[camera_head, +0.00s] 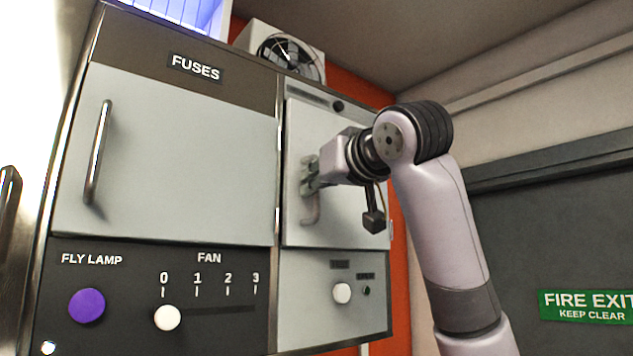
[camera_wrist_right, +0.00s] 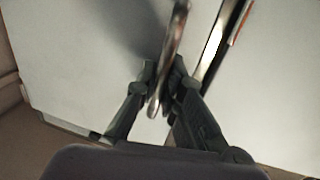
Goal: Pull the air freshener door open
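The air freshener door appears to be the pale grey door (camera_head: 345,215) on the right part of the wall cabinet, though no name label is readable on it. It looks flush with its frame in the head view. Its upright metal bar handle (camera_head: 310,208) is near its left edge. My right gripper (camera_head: 309,177) is at the upper part of that handle, and the wrist hides some of the door. In the right wrist view, the handle (camera_wrist_right: 173,50) runs between the fingertips of my right gripper (camera_wrist_right: 164,70), which look closed on it. My left gripper is not in view.
Left of it is the FUSES door (camera_head: 180,150) with its own bar handle (camera_head: 98,150). Below are a purple knob (camera_head: 87,305), a white fan slider (camera_head: 167,317) and a white knob (camera_head: 342,293). A fan (camera_head: 290,53) sits on top. A dark fire exit door (camera_head: 540,230) is at right.

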